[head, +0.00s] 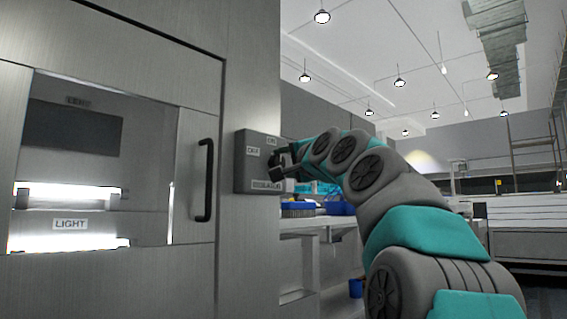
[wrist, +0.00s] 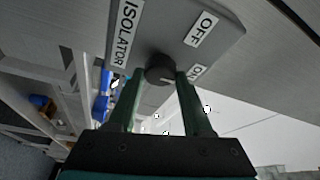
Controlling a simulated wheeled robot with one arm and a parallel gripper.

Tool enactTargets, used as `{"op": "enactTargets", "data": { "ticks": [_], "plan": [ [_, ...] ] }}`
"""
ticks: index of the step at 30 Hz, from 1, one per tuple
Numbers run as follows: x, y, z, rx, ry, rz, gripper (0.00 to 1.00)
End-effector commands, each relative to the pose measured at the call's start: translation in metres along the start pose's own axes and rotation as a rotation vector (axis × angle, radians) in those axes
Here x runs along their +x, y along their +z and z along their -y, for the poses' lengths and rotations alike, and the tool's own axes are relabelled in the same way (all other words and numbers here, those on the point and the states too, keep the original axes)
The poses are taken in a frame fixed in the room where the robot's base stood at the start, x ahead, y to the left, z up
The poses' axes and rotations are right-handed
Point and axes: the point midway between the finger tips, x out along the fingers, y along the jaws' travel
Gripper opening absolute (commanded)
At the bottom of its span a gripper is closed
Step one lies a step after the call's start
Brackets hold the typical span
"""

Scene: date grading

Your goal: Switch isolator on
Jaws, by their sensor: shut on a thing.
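The isolator (head: 243,180) is a grey box on the metal wall, right of the cabinet door, with OFF, ON and ISOLATOR labels. It also fills the top of the wrist view (wrist: 222,45). Its round dark knob (wrist: 160,70) sits between my two green fingers. My gripper (wrist: 163,82) is shut on the knob, with a fingertip on each side of it. A light mark on the knob points right, toward the partly covered ON label (wrist: 197,72); its exact angle is hard to tell. In the head view my gripper (head: 287,168) is at the box's right side and hides the knob.
The cabinet door has a black vertical handle (head: 205,180) close to the left of the isolator. Behind my arm stands a bench (head: 300,222) with blue trays (head: 338,208). A blue bin (head: 356,288) is below.

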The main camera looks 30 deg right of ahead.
Motion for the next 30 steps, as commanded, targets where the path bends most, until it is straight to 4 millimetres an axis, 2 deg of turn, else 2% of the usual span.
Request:
{"op": "enactTargets", "data": {
  "ticks": [15,16,23,30],
  "plan": [
    [-0.0003,-0.0012,0.0005,0.018,0.006,-0.002,0.0],
    [-0.0003,-0.0012,0.0005,0.018,0.006,-0.002,0.53],
    [0.0,-0.0006,0.0002,0.017,0.007,-0.001,0.79],
    [0.0,-0.0003,0.0002,0.017,0.007,0.0,0.8]
  ]
}}
